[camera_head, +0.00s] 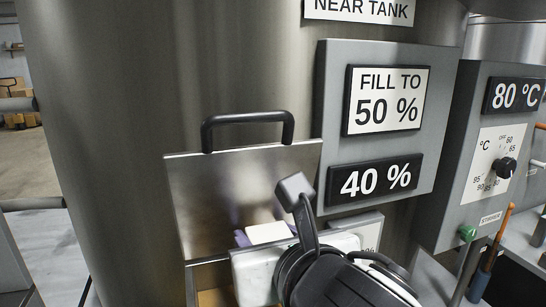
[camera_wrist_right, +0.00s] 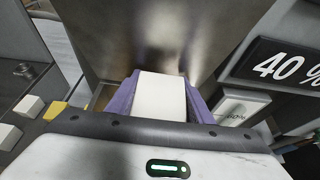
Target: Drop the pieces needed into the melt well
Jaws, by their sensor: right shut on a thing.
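My right gripper (camera_head: 262,236) has purple fingers and is shut on a white piece (camera_head: 270,232). In the right wrist view the white piece (camera_wrist_right: 162,97) sits between the purple fingers (camera_wrist_right: 160,100). The gripper is in front of the raised steel lid (camera_head: 235,185) of the melt well, which has a black handle. The well's opening below the lid is mostly hidden by my gripper and wrist. A bit of yellowish surface (camera_head: 214,298) shows under the gripper. My left gripper is not in view.
A panel on the tank reads "FILL TO 50 %" (camera_head: 387,100), and a display below it reads "40 %" (camera_head: 375,180). An 80 °C control box (camera_head: 490,150) stands at the right. Several white blocks (camera_wrist_right: 31,106) and a yellow one (camera_wrist_right: 54,110) show at the wrist view's left.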

